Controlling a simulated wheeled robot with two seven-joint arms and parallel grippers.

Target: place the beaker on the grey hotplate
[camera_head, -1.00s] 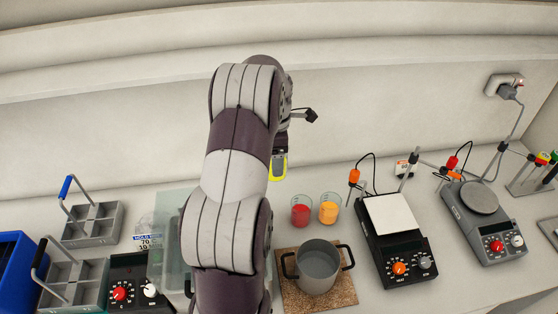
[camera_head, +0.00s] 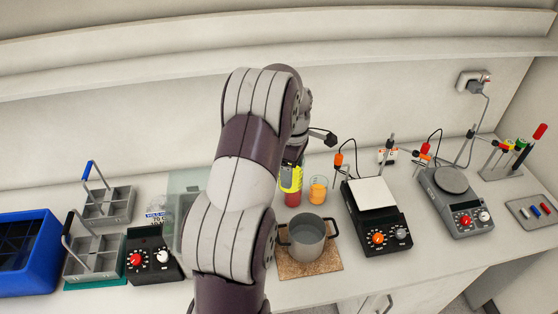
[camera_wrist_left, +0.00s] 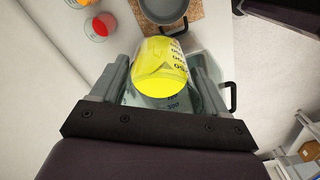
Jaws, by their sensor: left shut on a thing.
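My left gripper (camera_wrist_left: 160,72) is shut on a beaker of bright yellow liquid (camera_wrist_left: 160,70), with a finger on each side of it. In the head view the yellow beaker (camera_head: 291,178) hangs below my wrist, overlapping a red beaker (camera_head: 292,198); the fingers are largely hidden by my arm. The grey hotplate (camera_head: 467,214) stands at the right with a bare round plate (camera_head: 451,180) on top. The held beaker is well to the left of it. My right gripper is not in view.
A black hotplate (camera_head: 382,223) with a white square top stands between the held beaker and the grey hotplate. An orange beaker (camera_head: 318,190), a pot (camera_head: 306,240) on a cork mat (camera_head: 310,268) and thin probe stands (camera_head: 390,150) are nearby. A marker tray (camera_head: 530,212) lies far right.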

